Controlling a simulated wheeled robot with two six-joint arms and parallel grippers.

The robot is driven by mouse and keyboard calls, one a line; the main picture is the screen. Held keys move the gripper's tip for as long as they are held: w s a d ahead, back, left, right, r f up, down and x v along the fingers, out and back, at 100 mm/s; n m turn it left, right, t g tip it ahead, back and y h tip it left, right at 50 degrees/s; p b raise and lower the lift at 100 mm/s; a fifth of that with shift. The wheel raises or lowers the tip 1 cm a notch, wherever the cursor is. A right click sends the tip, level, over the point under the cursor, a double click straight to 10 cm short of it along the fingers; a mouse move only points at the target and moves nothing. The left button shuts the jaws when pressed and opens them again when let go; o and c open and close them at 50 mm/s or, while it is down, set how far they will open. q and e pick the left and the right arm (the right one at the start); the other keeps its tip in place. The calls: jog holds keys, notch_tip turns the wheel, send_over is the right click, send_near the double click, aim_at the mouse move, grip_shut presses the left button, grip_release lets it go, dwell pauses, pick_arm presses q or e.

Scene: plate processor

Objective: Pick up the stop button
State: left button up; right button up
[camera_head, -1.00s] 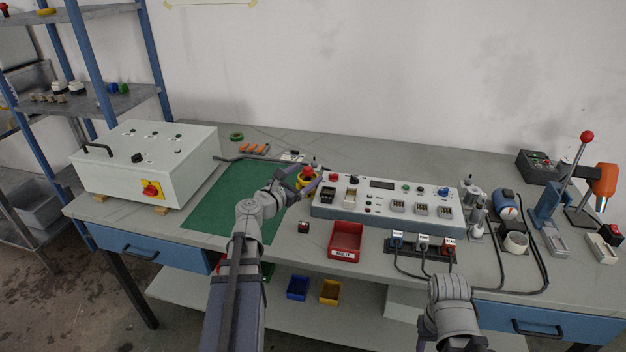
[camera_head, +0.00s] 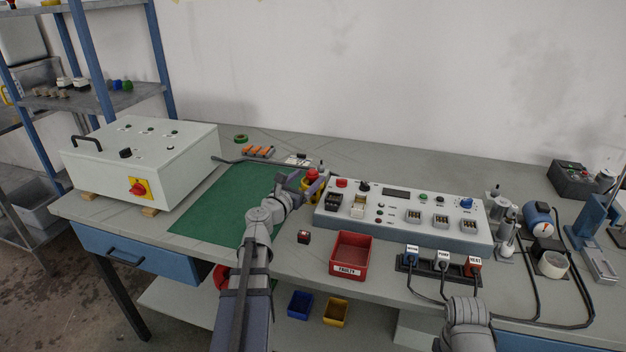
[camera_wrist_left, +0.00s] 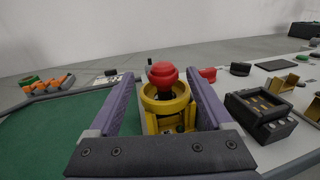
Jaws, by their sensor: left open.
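The stop button has a red mushroom head (camera_wrist_left: 164,75) on a yellow collar and body (camera_wrist_left: 166,103), and stands upright in the left wrist view. In the head view its red top (camera_head: 312,174) shows at the right edge of the green mat, beside the control box. My left gripper (camera_head: 309,187) is open, with its two purple fingers on either side of the button. In the left wrist view the open left gripper (camera_wrist_left: 165,98) shows a gap beside the yellow body. Part of the button's lower body is hidden by the gripper. My right gripper is out of view; only its arm shows at bottom right.
A white control box (camera_head: 400,225) stands close to the right of the button. A red bin (camera_head: 351,252) and a small black-and-red block (camera_head: 304,237) lie in front. A large white cabinet (camera_head: 140,165) stands left.

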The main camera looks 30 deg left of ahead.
pick_arm(q)
jog(key=shift+w+d+f, duration=0.1)
jog(key=shift+w+d, duration=0.05)
jog(key=shift+w, duration=2.7)
jog(key=shift+s, duration=0.1)
grip_shut()
